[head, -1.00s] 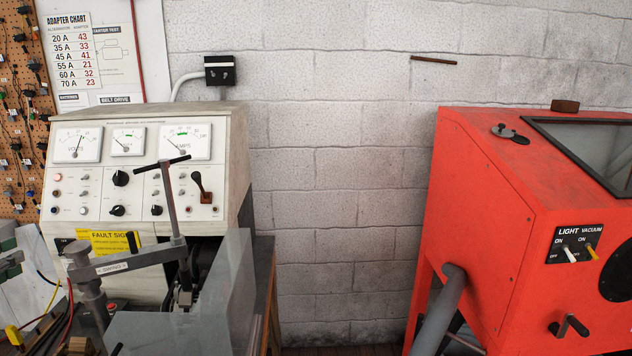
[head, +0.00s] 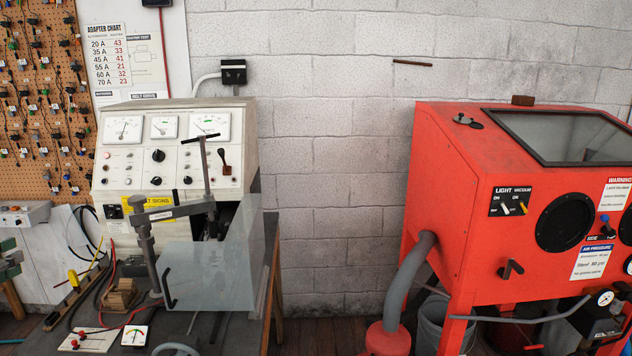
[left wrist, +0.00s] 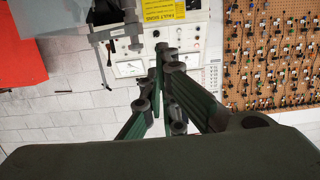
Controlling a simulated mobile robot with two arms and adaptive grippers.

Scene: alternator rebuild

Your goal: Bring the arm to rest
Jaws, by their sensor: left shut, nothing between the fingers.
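My left gripper (left wrist: 158,60) shows in the left wrist view, with dark green links and dark fingers. Its fingers are shut together with nothing between them. They point toward the upper middle of that view, where the test bench appears upside down behind them. In the head view I cannot clearly make out the left gripper. My right gripper is in neither view.
The test bench (head: 112,182) with dials stands at left, with a clear guard (head: 215,275) in front. A red blast cabinet (head: 455,170) stands at right. A pegboard (head: 40,110) hangs at far left. Bare floor (head: 335,309) lies between bench and cabinet.

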